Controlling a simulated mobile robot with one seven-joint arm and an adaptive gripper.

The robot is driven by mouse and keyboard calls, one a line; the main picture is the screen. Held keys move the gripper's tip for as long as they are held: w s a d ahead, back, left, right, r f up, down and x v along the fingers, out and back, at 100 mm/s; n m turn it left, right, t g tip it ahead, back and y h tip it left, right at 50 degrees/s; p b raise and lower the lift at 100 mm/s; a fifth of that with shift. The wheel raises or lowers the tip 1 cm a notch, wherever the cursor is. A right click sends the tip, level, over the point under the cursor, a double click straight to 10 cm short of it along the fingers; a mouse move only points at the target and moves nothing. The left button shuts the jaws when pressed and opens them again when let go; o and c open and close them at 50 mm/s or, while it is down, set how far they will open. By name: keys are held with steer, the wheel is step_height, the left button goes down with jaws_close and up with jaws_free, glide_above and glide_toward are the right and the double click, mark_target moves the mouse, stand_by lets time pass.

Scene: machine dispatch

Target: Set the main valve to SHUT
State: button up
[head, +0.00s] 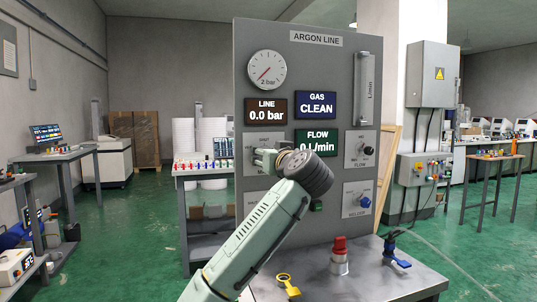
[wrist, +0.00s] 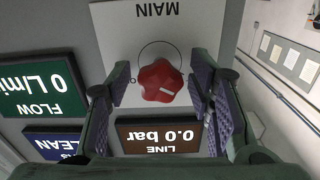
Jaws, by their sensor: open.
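The main valve is a red lobed knob (wrist: 160,82) on a white plate lettered MAIN (wrist: 200,30) in the wrist view, which is upside down. My open gripper (wrist: 163,88) faces it, one finger on each side of the knob in the picture. I cannot tell whether the pads touch it. In the head view my gripper (head: 265,158) is at the left of the ARGON LINE panel (head: 245,60), and my arm hides the knob. The knob's pointer setting is not readable.
The LINE display (head: 266,111) reads 0.0 bar, the GAS display (head: 317,104) CLEAN, and the FLOW display (head: 317,141) 0 L/min. A flow knob (head: 368,150) and blue selector knob (head: 365,202) are at right. A metal table (head: 350,285) bears small valves below.

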steer(key=shift+c, duration=0.4)
jaws_close()
stand_by(0.4)
steer(key=shift+d+f+m, duration=0.1)
steer(key=shift+m, duration=0.6)
steer(key=m, duration=0.4)
steer(key=m+p, duration=0.2)
steer(key=m, duration=0.4)
steer(key=shift+m, duration=0.3)
